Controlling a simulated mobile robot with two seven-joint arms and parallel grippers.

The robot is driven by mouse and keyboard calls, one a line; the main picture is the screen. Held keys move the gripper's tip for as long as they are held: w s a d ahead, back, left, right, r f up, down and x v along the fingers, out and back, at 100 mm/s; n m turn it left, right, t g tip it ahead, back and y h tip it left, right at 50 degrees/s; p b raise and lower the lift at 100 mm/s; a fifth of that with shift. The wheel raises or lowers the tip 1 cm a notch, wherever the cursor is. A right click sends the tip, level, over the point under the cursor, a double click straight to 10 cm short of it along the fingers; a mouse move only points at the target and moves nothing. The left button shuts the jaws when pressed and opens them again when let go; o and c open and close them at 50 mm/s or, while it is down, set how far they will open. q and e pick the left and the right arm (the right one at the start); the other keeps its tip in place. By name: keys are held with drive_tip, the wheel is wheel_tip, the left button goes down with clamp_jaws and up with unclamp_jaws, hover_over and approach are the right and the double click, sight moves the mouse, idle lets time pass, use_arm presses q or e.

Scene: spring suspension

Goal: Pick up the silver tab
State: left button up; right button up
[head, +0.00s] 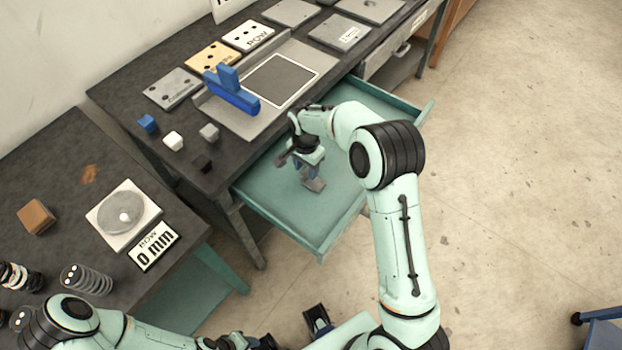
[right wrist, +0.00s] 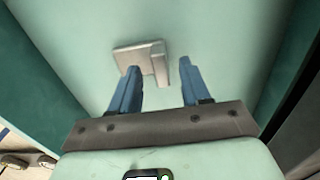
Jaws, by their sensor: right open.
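The silver tab (right wrist: 130,60), a flat metal plate with a raised upright edge on its right side, lies on the floor of the open teal drawer (head: 270,205). It also shows in the head view (head: 315,185), just below my right gripper's fingers. My right gripper (head: 310,172) reaches down into the drawer, open and empty. In the right wrist view its blue fingers (right wrist: 159,68) are apart, with the tab's raised edge seen between their tips and the plate left of it; contact cannot be told. My left arm is at the bottom left; its fingers are not clear.
The drawer's walls surround the right gripper. On the dark bench above stand a blue fixture (head: 232,92), labelled plates and small cubes (head: 173,141). A lower left table holds springs (head: 87,279), a scale (head: 123,215) and an orange-brown block (head: 36,217).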

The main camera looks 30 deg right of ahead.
wheel_tip(320, 180, down, 2)
drive_tip(key=shift+f, duration=0.2)
clamp_jaws()
drive_tip(key=shift+r, duration=0.2)
